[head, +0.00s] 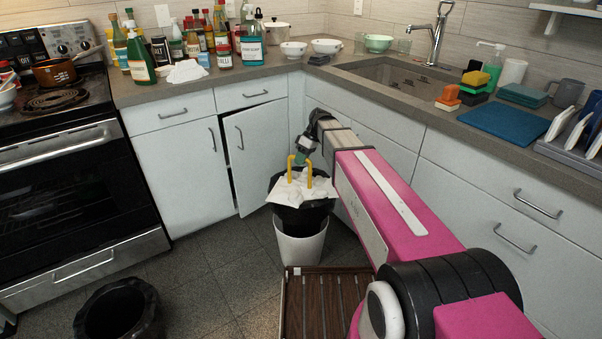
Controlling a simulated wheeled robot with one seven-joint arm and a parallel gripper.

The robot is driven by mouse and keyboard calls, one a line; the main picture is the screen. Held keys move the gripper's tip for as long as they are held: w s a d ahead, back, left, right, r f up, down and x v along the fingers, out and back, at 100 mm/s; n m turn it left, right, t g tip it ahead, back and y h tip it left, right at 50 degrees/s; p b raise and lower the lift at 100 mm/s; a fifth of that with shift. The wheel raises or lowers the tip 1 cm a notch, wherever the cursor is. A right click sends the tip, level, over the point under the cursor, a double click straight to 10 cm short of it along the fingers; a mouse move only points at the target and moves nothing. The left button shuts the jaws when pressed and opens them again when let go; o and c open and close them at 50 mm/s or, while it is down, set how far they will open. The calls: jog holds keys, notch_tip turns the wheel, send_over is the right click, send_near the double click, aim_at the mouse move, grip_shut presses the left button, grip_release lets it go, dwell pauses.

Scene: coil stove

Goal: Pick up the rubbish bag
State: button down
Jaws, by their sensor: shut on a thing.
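The rubbish bag (299,219) is black, with white crumpled paper at its top and yellow handles standing up from it. It sits in a white bin (301,248) on the floor in front of the corner cabinets, with its upper part showing above the bin's rim. My gripper (302,160) is right above the bag, at the yellow handles, and is shut on the bag there. The fingertips are small and partly hidden, so the exact grip is hard to see. The bag's lower part is hidden inside the bin.
A second, black-lined bin (118,310) stands on the floor at the lower left. A cabinet door (256,153) beside the bag is slightly open. The stove (70,180) is at the left. Bottles and bowls crowd the counter (225,78). Grey floor between the bins is clear.

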notch_tip(320, 180, up, 8)
dwell(0.4)
dwell(0.4)
jog(key=shift+r, duration=2)
jog(key=shift+r, duration=1.35)
